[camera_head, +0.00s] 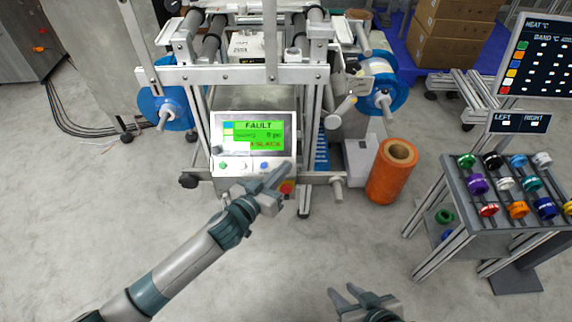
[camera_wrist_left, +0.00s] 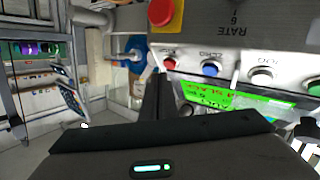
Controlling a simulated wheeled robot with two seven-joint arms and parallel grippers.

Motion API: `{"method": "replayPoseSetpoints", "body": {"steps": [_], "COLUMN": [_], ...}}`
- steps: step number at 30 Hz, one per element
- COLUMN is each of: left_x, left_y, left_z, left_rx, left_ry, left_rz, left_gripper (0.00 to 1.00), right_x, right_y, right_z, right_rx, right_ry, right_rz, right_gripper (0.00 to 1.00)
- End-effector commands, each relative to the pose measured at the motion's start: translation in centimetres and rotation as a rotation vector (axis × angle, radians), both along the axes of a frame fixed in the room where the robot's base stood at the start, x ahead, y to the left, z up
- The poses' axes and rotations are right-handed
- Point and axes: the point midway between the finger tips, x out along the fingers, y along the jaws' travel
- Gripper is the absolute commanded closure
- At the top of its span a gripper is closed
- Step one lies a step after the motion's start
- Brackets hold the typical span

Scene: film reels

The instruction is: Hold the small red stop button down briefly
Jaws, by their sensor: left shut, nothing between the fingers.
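The control panel (camera_head: 230,150) has a green screen reading FAULT. The small red stop button (camera_wrist_left: 169,64) sits at the end of a row of buttons in the left wrist view; in the head view my left gripper hides it. My left gripper (camera_head: 284,170) is shut and empty, its fingertips at the right end of the panel's button row. In the left wrist view its dark fingers (camera_wrist_left: 157,90) point up just left of and below the small red button. I cannot tell whether they touch it. My right gripper (camera_head: 347,290) is open and empty above the floor at the bottom.
A larger red mushroom button (camera_wrist_left: 161,11) on a yellow base is close by; it also shows below my left fingers in the head view (camera_head: 287,188). A blue button (camera_wrist_left: 211,68) neighbours the small red one. An orange roll (camera_head: 388,180) and a rack of reels (camera_head: 450,190) stand right.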

Motion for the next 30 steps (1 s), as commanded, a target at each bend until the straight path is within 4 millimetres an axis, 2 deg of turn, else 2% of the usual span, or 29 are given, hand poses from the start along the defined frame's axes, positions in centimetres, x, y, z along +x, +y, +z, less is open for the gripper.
{"method": "replayPoseSetpoints", "body": {"steps": [30], "left_x": [0.76], "left_y": [0.00], "left_z": [-0.71], "left_rx": [0.000], "left_ry": [0.000], "left_rz": [0.000], "left_gripper": [1.00], "right_x": [0.04], "right_y": [0.01], "right_z": [-0.13], "right_rx": [0.000], "right_ry": [-0.001], "right_rz": [0.000], "right_gripper": [0.69]}}
